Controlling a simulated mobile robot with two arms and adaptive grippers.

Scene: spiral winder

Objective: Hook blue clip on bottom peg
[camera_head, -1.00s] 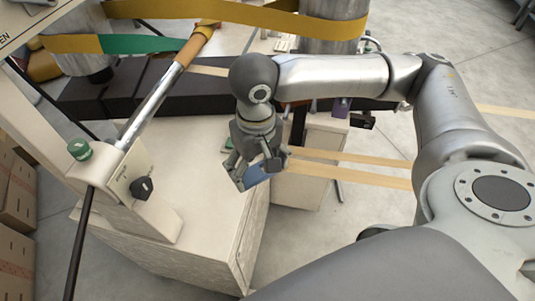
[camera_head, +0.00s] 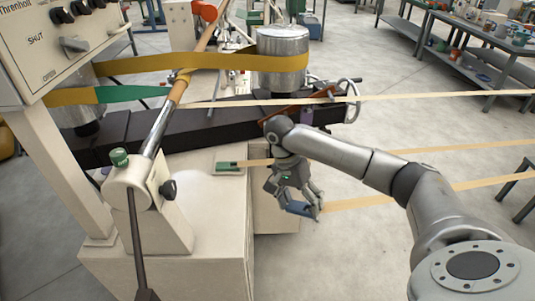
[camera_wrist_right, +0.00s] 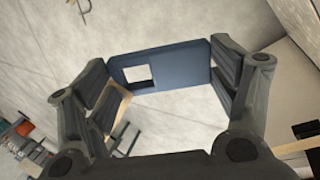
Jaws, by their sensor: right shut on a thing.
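My right gripper (camera_head: 300,207) is shut on the blue clip (camera_head: 297,208), just right of the cream cabinet's edge in the head view. In the right wrist view the clip (camera_wrist_right: 180,66) is a flat blue plate with a rectangular hole toward its left end, spanning between the fingers of my gripper (camera_wrist_right: 168,82). The clip is clear of the cabinet and shows bare floor behind it. I cannot make out which part is the bottom peg. My left gripper is out of view.
The cream cabinet (camera_head: 190,255) carries a post with a green knob (camera_head: 120,157) and a black knob (camera_head: 168,188). Tan strips (camera_head: 440,145) run right from the machine. A metal roller (camera_head: 283,55) stands behind.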

